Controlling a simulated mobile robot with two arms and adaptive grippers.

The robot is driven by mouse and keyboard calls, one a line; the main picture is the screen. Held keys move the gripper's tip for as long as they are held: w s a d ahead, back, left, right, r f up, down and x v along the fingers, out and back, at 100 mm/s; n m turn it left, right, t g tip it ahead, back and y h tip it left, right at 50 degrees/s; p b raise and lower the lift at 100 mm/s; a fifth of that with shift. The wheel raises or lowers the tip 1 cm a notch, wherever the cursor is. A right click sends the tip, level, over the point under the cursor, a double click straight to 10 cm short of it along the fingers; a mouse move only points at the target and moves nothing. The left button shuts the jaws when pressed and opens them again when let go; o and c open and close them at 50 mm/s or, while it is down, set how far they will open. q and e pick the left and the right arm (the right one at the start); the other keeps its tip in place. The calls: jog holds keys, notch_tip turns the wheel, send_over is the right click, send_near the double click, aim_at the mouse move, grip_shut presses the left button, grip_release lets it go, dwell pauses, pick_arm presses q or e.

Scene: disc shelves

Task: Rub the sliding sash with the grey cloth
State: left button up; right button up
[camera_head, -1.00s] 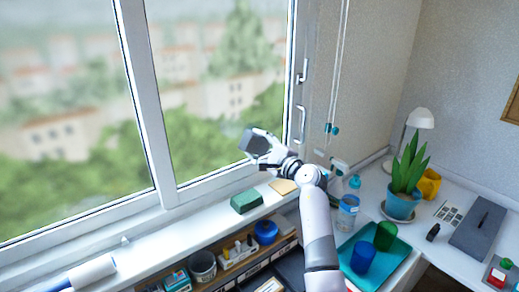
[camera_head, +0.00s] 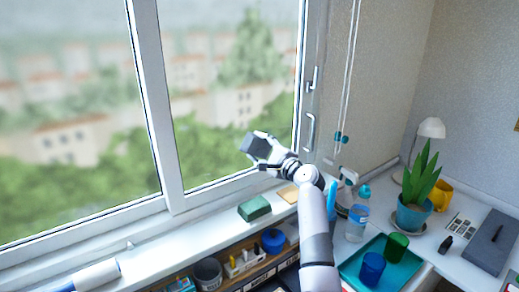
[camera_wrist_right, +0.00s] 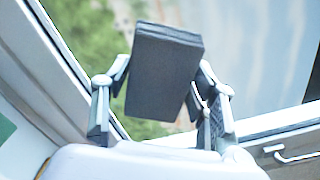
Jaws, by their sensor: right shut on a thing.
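The sliding sash is the right-hand window pane, with its white frame (camera_head: 165,120) and a handle on the right side (camera_head: 310,130). My right gripper (camera_head: 264,149) is in front of the lower right part of its glass, shut on the grey cloth (camera_head: 254,143), which looks like a dark folded pad. In the right wrist view the cloth (camera_wrist_right: 163,75) sits between both fingers of the right gripper (camera_wrist_right: 162,92), tilted, with glass and blurred greenery behind it. I cannot tell whether the cloth touches the glass. My left gripper is not in view.
A green block (camera_head: 254,209) and a tan pad (camera_head: 288,195) lie on the sill below. A white roll (camera_head: 97,275) lies at the left. A spray bottle (camera_head: 345,190), a water bottle (camera_head: 357,222), a teal tray (camera_head: 408,272) with cups and a potted plant (camera_head: 413,212) stand at the right.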

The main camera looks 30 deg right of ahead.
aim_at(269, 145)
jog(key=shift+w+a+b, duration=0.15)
jog(key=shift+w+b, duration=0.45)
jog(key=shift+w, duration=0.35)
jog(key=shift+d+f+b, duration=0.1)
jog(key=shift+d+b, duration=0.65)
jog(key=shift+d, duration=0.3)
jog(key=shift+w+d+b, duration=0.1)
jog(key=shift+d+b, duration=0.3)
jog(key=shift+d, duration=0.35)
jog(key=shift+w+d+b, duration=0.2)
jog(key=shift+d+b, duration=0.8)
jog(key=shift+b, duration=0.15)
jog(key=shift+w+d+r+b, duration=0.1)
jog(key=shift+w+d+b, duration=0.1)
jog(key=shift+d+b, duration=1)
jog(key=shift+w+d+r+b, duration=0.1)
jog(key=shift+w+d+b, duration=0.05)
jog(key=shift+d+b, duration=1.05)
